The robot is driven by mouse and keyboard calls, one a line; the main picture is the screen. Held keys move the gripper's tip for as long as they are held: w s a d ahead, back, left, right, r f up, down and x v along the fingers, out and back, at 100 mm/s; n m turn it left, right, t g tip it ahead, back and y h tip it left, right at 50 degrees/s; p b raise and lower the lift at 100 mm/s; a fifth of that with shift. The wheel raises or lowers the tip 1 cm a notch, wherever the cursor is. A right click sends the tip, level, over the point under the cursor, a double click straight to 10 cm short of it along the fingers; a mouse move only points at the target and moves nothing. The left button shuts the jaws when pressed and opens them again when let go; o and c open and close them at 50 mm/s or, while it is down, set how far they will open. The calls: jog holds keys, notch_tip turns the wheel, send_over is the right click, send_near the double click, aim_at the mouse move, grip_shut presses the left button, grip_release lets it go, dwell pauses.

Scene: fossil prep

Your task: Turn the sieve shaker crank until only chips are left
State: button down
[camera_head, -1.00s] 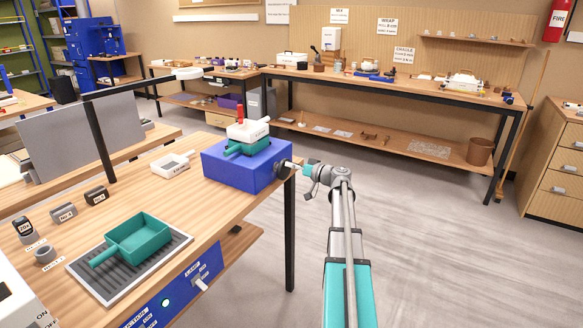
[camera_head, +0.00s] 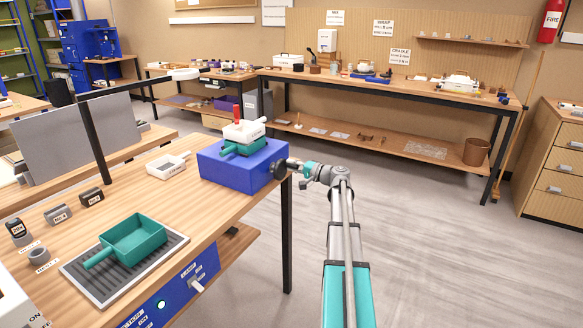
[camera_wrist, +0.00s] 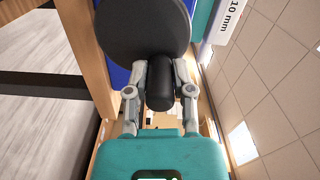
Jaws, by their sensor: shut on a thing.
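The sieve shaker is a blue box (camera_head: 232,170) at the right end of the wooden bench. A white sieve (camera_head: 246,130) sits on a teal pan (camera_head: 240,149) on its top, with a red upright piece (camera_head: 236,112) behind. The crank (camera_head: 281,168) is on the shaker's right side; in the wrist view it shows as a dark disc (camera_wrist: 143,30) with a black cylindrical handle (camera_wrist: 160,82). My gripper (camera_wrist: 160,90) is shut on this handle, one finger on each side. The sieve's contents cannot be made out.
A teal scoop-like tray (camera_head: 135,240) lies on a ribbed grey mat (camera_head: 75,268). A white handled tray (camera_head: 168,164) and small labelled blocks (camera_head: 58,214) stand on the bench. A lamp arm (camera_head: 97,145) rises behind. The floor right of my arm is clear.

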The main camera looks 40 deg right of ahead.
aim_at(286, 171)
jog(key=m, duration=0.2)
jog(key=f+m+b, duration=0.1)
jog(key=m, duration=0.3)
jog(key=shift+w+d+f, duration=0.1)
jog(key=shift+d+f, duration=0.15)
jog(key=shift+f, duration=0.1)
jog(key=shift+a+f+m+b, duration=0.1)
jog(key=shift+f+m+b, duration=0.2)
jog(key=shift+m, duration=0.85)
jog(key=shift+f+m+b, duration=0.15)
jog(key=shift+m+b, duration=0.15)
jog(key=shift+m, duration=0.9)
jog(key=shift+a+f+m+b, duration=0.1)
jog(key=shift+f+m+b, duration=0.2)
jog(key=shift+m, duration=0.85)
jog(key=shift+c, duration=2.4)
grip_release()
jog(key=shift+d, duration=0.1)
jog(key=v, duration=1.2)
